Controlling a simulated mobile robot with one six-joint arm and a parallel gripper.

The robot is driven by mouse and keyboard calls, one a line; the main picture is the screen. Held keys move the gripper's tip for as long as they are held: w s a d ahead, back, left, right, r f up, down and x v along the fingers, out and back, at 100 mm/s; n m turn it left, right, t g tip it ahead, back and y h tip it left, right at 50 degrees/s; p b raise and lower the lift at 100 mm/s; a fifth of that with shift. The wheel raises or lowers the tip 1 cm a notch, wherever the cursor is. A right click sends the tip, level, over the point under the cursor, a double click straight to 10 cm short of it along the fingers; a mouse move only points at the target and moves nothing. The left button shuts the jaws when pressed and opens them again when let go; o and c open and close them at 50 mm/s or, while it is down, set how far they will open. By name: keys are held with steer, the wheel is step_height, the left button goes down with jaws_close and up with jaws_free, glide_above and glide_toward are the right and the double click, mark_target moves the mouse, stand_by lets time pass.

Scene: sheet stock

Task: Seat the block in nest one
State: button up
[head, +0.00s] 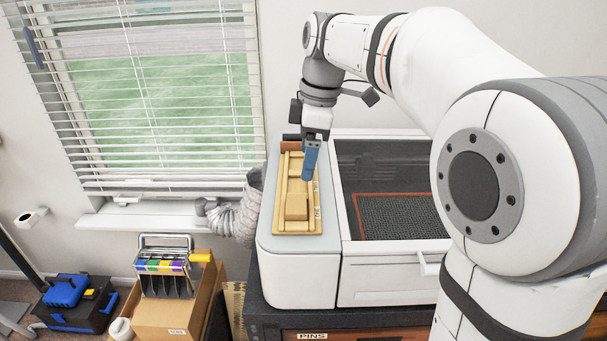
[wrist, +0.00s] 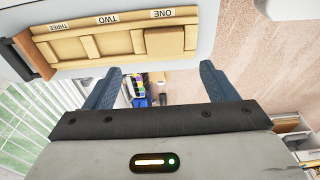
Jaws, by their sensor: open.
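A pale wooden fixture (head: 283,222) lies on the light grey machine top, with nests labelled ONE, TWO and THREE. The fixture also shows upside down in the wrist view (wrist: 92,46). A tan block (head: 297,207) is at the near end of the fixture. In the wrist view the block (wrist: 165,41) lies at the nest marked ONE; whether it sits fully down I cannot tell. My gripper (head: 308,178) is above the fixture, beyond the block, with blue fingers. In the wrist view my gripper (wrist: 157,84) is open, with nothing between its fingers.
A dark brown wooden piece (wrist: 34,58) stands at the fixture's THREE end. A glass-lidded machine bed (head: 395,180) is to the right. A grey hose (head: 238,218) and the window blinds (head: 150,100) are left. Below stand a cardboard box (head: 170,318) and a blue-black toolbox (head: 75,303).

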steer(key=s+d+f+m+t+h, duration=0.1)
steer(key=s+d+f+m, duration=0.5)
steer(key=s+f+m, duration=0.1)
steer(key=s+d+f+m+t, duration=0.2)
steer(key=s+d+f+m, duration=0.4)
steer(key=s+m, duration=0.4)
steer(key=shift+s+f+m+h, duration=0.3)
steer(key=shift+s+f+h, duration=0.1)
steer(key=shift+s, duration=0.75)
steer(key=shift+c, duration=0.3)
